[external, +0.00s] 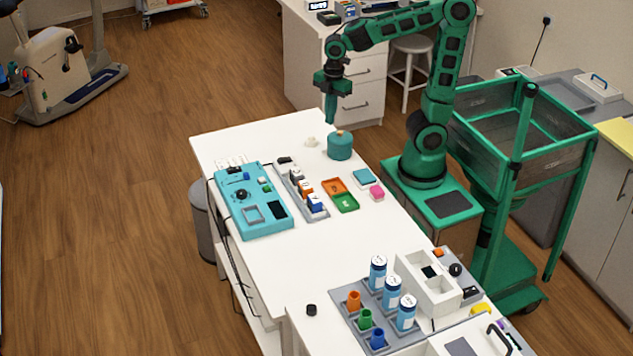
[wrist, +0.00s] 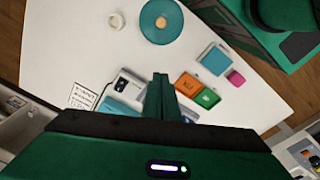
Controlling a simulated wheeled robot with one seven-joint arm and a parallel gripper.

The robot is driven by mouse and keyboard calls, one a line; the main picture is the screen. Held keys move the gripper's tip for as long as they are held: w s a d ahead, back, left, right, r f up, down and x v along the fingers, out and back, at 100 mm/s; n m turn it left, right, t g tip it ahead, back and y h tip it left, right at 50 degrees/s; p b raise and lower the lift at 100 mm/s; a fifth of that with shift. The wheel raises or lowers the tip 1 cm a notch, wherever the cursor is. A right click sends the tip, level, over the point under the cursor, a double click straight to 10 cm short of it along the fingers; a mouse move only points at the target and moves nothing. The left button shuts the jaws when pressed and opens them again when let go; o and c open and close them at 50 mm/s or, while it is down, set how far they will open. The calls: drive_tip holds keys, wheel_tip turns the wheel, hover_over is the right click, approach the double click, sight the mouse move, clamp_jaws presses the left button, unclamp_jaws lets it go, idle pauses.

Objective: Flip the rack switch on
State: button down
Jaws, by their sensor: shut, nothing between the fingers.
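A teal control box (external: 262,222) with a black knob, a small screen and several small buttons lies on the left of the white table. A grey rack strip (external: 318,217) beside it holds several small modules, some orange and some blue and white. I cannot tell which part is the rack switch or how it is set. My gripper (external: 330,119) is shut and empty, pointing down above the far end of the table.
A teal round pot (external: 340,150) and a small white ring (external: 311,141) stand near the gripper. Orange (external: 334,186) and green (external: 346,203) trays, a teal block (external: 364,177) and a pink block (external: 377,193) lie right of the rack. Bottles (external: 392,292) stand at the near end.

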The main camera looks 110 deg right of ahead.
sight(282, 159)
drive_tip(key=w+d+n, duration=0.2)
drive_tip(key=w+n, duration=0.4)
drive_tip(key=w, duration=0.1)
drive_tip(key=w+d+n, duration=0.3)
drive_tip(key=w+n, duration=0.3)
drive_tip(key=w, duration=0.1)
drive_tip(key=shift+r+n+t, duration=0.2)
drive_tip(key=shift+n+t, duration=0.1)
drive_tip(key=shift+t, duration=0.1)
drive_tip(key=shift+a, duration=0.1)
drive_tip(key=f, duration=0.4)
drive_tip(key=w+f, duration=0.1)
drive_tip(key=f, duration=0.8)
drive_tip(key=shift+w+f, duration=0.4)
drive_tip(key=shift+f, duration=0.2)
drive_tip(key=shift+s, duration=0.1)
